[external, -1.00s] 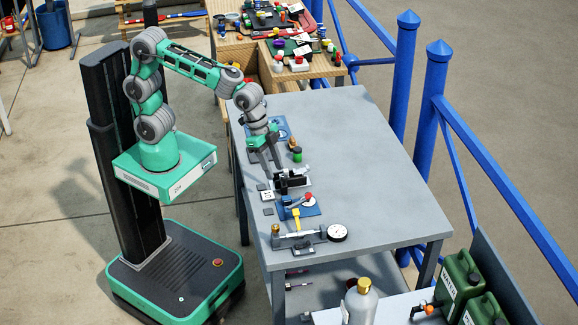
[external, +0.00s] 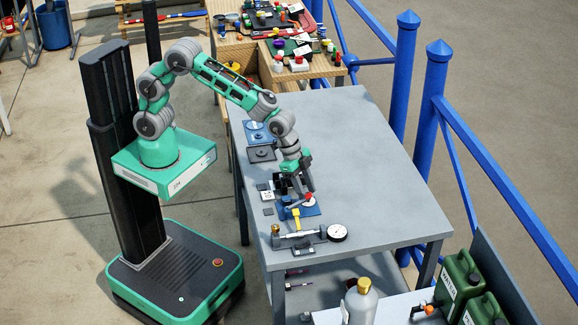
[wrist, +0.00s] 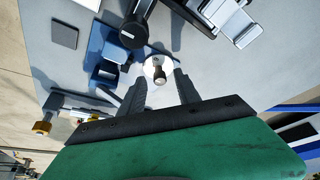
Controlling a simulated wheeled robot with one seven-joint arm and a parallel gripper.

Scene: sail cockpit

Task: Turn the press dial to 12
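A blue device (external: 285,212) with a white round dial (external: 311,202) and a red-topped part sits on the grey table; I take it for the press. In the wrist view, the white dial (wrist: 149,66) carries a small upright knob (wrist: 159,77). My gripper (external: 306,197) hangs low over this device. Its two fingers are apart, one on each side of the knob and dial, and in the wrist view my gripper (wrist: 160,82) holds nothing. I cannot tell whether the fingers touch the dial. Its markings are not readable.
A black-handled fixture (wrist: 132,36) stands close beside the dial. A gauge (external: 337,233) and a brass-ended fitting (external: 276,230) lie nearer the table's front edge. Blue and grey plates (external: 258,133) lie farther back. The right side of the grey table (external: 365,170) is clear.

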